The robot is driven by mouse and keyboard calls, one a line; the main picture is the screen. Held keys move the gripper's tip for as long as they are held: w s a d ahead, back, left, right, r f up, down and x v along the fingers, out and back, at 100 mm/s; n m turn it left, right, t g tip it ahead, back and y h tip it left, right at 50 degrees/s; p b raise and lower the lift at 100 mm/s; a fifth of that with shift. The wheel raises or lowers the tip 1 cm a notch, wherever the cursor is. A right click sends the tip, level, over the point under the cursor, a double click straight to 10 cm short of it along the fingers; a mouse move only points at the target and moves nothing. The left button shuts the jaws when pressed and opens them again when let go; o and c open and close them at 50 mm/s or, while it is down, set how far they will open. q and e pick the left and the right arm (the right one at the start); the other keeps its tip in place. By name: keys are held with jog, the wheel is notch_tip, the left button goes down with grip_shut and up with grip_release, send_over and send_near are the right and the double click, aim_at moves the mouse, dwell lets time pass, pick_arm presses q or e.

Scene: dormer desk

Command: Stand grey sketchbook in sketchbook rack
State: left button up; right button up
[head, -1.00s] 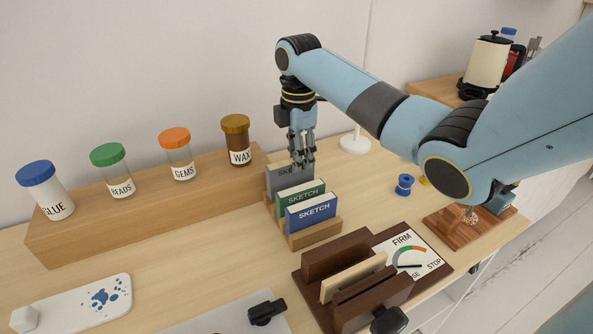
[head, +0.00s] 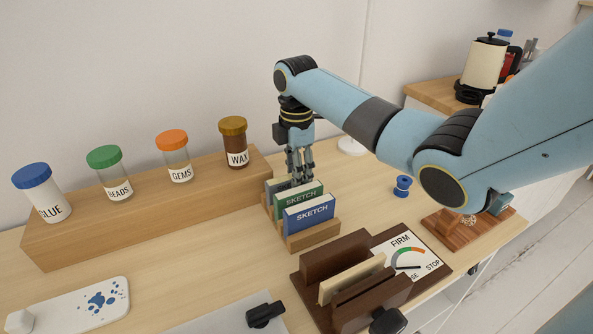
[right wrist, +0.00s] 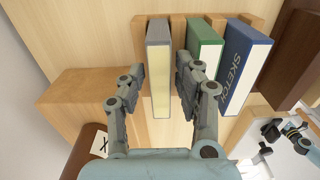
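The grey sketchbook (head: 272,187) stands in the back slot of the wooden sketchbook rack (head: 316,238), behind a green sketchbook (head: 299,197) and a blue one (head: 311,213). My right gripper (head: 302,178) is right above the grey sketchbook and hides part of it. In the right wrist view the grey sketchbook (right wrist: 159,75) lies between the two fingers of that gripper (right wrist: 161,72). A narrow gap shows on each side, so the fingers look open around it. The right finger is close to the green sketchbook (right wrist: 205,45).
A wooden riser (head: 150,205) with several lidded jars stands to the left of the rack. A dark brown slotted holder (head: 335,258) and a gauge card (head: 410,255) are in front. A blue spool (head: 402,187) lies to the right.

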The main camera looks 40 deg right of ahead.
notch_tip(320, 180, up, 12)
jog(key=p, duration=0.1)
dwell(0.8)
